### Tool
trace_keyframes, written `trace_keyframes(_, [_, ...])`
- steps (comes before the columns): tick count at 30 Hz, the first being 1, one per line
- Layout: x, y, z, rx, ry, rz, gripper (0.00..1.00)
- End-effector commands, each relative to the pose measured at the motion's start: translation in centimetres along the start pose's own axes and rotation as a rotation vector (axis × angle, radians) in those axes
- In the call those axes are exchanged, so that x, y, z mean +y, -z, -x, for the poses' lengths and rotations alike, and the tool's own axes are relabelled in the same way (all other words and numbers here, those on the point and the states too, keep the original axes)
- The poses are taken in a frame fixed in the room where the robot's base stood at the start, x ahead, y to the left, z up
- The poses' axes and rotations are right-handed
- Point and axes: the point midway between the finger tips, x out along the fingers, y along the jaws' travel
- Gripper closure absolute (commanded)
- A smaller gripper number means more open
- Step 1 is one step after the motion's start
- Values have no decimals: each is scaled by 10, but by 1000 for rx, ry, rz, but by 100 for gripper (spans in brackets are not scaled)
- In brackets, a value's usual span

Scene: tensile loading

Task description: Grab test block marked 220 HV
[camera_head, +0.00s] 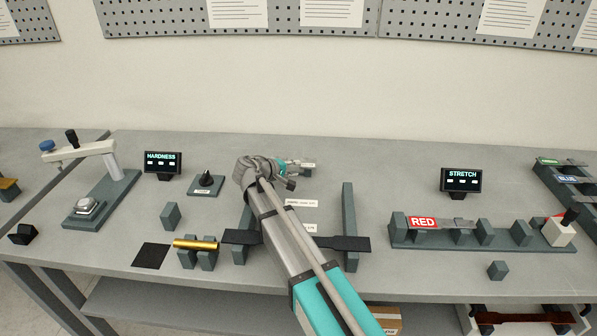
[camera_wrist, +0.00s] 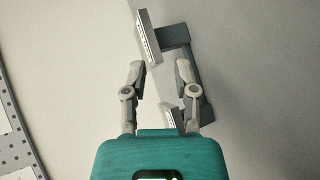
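My gripper (camera_head: 290,179) is over the back middle of the grey table, and my arm hides much of the area under it. In the wrist view my gripper (camera_wrist: 160,68) has its two fingers spread apart with nothing held between them. A pale metal block (camera_wrist: 149,37) with small marks along its side sits at a dark rest (camera_wrist: 175,36), beyond the fingertips. A second pale block (camera_wrist: 170,118) shows nearer the palm, between the fingers and partly hidden. The marks are too small to read, so I cannot tell which block is 220 HV.
The hardness tester (camera_head: 88,207) and HARDNESS display (camera_head: 163,164) stand on the left. A brass cylinder (camera_head: 195,244) lies on grey supports near the front. The STRETCH display (camera_head: 461,181) and a fixture (camera_head: 440,245) with a RED label are on the right. Bare table lies right of my gripper.

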Motion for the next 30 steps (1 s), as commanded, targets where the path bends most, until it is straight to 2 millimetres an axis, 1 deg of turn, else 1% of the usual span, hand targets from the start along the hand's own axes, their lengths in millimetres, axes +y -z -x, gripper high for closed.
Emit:
trace_keyframes(1, [-2,0,-6,-1,0,0,63])
trace_keyframes(3, [-2,0,-11,-1,0,0,63])
trace_keyframes(9, [-1,0,-20,0,0,0,63])
trace_keyframes(21, [0,1,-21,1,0,0,64])
trace_keyframes(30, [-1,1,-21,1,2,0,92])
